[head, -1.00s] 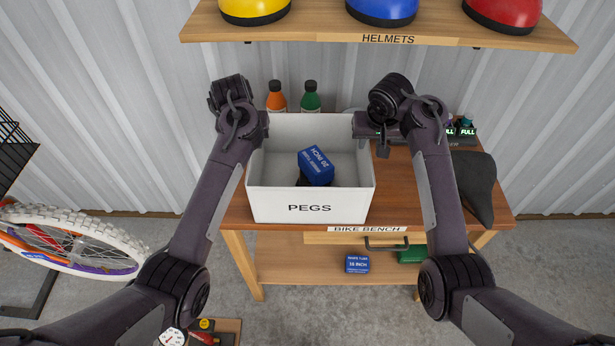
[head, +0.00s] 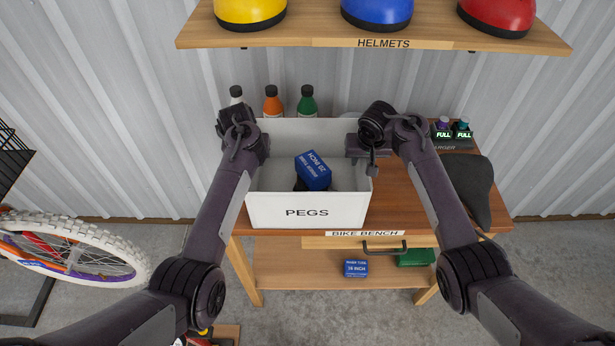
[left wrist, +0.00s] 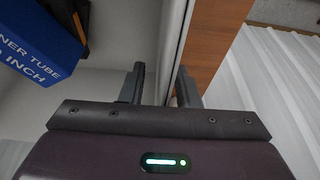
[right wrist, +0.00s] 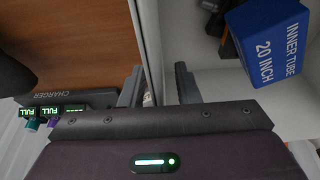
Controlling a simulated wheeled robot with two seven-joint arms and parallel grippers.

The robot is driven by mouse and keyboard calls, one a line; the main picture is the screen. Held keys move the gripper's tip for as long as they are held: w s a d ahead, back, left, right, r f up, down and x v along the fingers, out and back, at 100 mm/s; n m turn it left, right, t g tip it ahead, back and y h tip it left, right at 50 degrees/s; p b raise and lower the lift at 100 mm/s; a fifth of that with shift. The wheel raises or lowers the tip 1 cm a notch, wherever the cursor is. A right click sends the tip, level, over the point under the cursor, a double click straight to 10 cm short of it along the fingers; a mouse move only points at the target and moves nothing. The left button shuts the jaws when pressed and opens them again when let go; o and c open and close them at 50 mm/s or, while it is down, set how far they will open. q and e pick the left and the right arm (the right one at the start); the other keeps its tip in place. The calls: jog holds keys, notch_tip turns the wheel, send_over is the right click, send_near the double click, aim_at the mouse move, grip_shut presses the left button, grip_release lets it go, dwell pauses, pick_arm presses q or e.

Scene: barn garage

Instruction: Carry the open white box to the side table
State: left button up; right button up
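The open white box (head: 306,210), marked PEGS, stands upright on the bike bench (head: 415,200). A blue inner tube box (head: 313,171) lies tilted inside it on something dark. My left gripper (head: 263,150) is at the box's left wall; in the left wrist view its fingers (left wrist: 160,85) are apart, one on each side of the wall. My right gripper (head: 353,147) is at the right wall; its fingers (right wrist: 161,88) also straddle that wall, with a gap on the inner side. The fingertips are mostly hidden in the head view. No side table is recognisable.
Bottles (head: 272,102) stand behind the box. A charger (head: 454,135) and a dark saddle (head: 468,188) lie to its right. A helmet shelf (head: 480,40) hangs above. A bicycle wheel (head: 75,250) is at left. A lower shelf (head: 300,265) holds small boxes.

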pick_arm(q)
jog(key=shift+f, duration=0.1)
pick_arm(e)
jog(key=shift+f, duration=0.1)
pick_arm(q)
grip_shut()
pick_arm(e)
grip_shut()
pick_arm(q)
jog(key=shift+w, duration=0.1)
pick_arm(e)
jog(key=shift+w, duration=0.1)
